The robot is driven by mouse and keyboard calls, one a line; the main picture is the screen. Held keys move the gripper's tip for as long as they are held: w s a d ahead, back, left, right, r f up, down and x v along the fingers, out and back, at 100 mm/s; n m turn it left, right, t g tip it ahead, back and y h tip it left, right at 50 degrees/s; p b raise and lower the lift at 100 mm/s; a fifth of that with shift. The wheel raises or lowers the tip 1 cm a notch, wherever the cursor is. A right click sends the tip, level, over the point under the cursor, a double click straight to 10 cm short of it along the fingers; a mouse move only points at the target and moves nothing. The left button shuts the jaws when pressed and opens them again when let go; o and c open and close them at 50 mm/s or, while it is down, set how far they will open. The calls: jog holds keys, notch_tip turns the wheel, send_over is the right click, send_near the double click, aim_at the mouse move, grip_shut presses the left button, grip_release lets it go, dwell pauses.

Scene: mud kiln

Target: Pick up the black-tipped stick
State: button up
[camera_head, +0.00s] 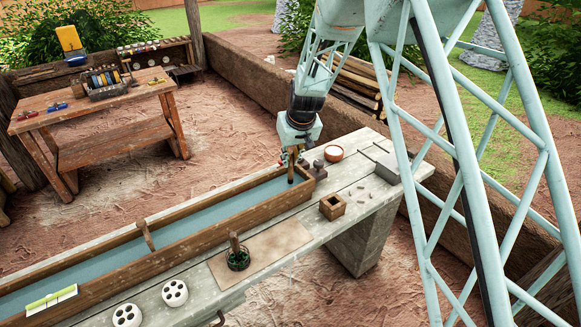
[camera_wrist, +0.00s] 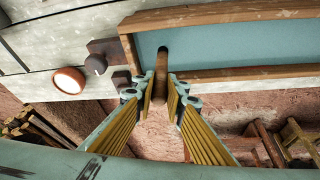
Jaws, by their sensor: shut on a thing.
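The stick (camera_wrist: 161,84) is brown, with a dark tip at its far end, which lies over the blue trough floor in the wrist view. My gripper (camera_wrist: 163,88) has its ridged yellow fingers on both sides of the stick and is shut on it. In the head view my gripper (camera_head: 292,160) points down at the right end of the long trough. The stick (camera_head: 291,178) shows there as a short brown piece below the fingers, roughly upright. I cannot tell whether its lower end touches the trough floor.
The wooden trough (camera_head: 205,235) with a blue floor runs along the grey table (camera_head: 365,180). A terracotta bowl (camera_head: 334,153), a square wooden box (camera_head: 332,207) and a dark block with a round knob (camera_wrist: 95,64) stand nearby. White holed discs (camera_head: 175,292) lie front left.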

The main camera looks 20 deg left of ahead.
jog(key=shift+r, duration=2.4)
